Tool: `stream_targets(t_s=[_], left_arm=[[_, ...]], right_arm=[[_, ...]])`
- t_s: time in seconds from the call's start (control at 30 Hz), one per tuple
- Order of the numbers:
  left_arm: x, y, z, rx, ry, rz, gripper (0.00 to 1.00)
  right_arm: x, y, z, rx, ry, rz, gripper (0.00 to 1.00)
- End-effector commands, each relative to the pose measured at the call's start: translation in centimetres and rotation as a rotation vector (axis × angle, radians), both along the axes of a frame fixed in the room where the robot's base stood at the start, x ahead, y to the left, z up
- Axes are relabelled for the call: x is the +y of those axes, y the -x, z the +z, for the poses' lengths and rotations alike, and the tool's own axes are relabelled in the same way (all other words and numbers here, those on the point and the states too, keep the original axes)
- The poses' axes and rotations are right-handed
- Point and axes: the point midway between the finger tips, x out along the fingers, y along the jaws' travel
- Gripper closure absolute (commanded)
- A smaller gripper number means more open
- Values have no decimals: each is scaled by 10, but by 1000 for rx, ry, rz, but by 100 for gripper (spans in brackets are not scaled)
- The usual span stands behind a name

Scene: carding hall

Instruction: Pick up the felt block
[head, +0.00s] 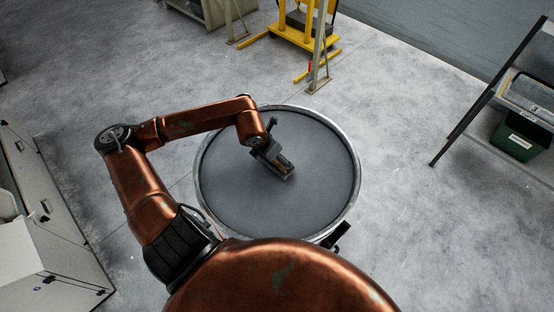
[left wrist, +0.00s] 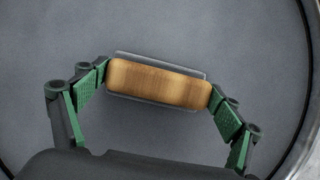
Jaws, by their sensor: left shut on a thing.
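The felt block (left wrist: 160,83) has a rounded wooden top and a grey base whose edge shows around the wood in the left wrist view. In the head view the block (head: 285,168) is small, right of the middle of a round grey table (head: 236,195). My left gripper (head: 273,156) reaches down over it from the left arm. In the left wrist view, its green-padded fingers close on the two short ends of the block. I cannot tell whether the base touches the table top. My right gripper is in neither view.
The round table has a pale metal rim. A yellow stand (head: 297,32) is behind it, and a dark rack with a green bin (head: 522,138) is at the right. White cabinets (head: 42,200) stand at the left. The table top around the block is clear.

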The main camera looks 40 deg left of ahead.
Motion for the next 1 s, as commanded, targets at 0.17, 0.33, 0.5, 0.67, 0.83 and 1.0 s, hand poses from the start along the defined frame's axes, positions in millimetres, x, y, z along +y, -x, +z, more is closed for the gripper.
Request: stream_targets(t_s=[0.17,0.33,0.5,0.67,0.83,1.0], left_arm=[[0,-1,17,-5,-3,-1,40],[4,16,42,0,-6,0,40],[7,37,66,4,-7,0,40],[8,51,84,4,-2,2,40],[10,71,93,2,3,1,40],[14,96,104,-1,4,2,40]], right_arm=[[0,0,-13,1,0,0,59],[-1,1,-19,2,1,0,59],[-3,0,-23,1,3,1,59],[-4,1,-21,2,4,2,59],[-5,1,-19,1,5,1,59],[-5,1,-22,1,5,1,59]])
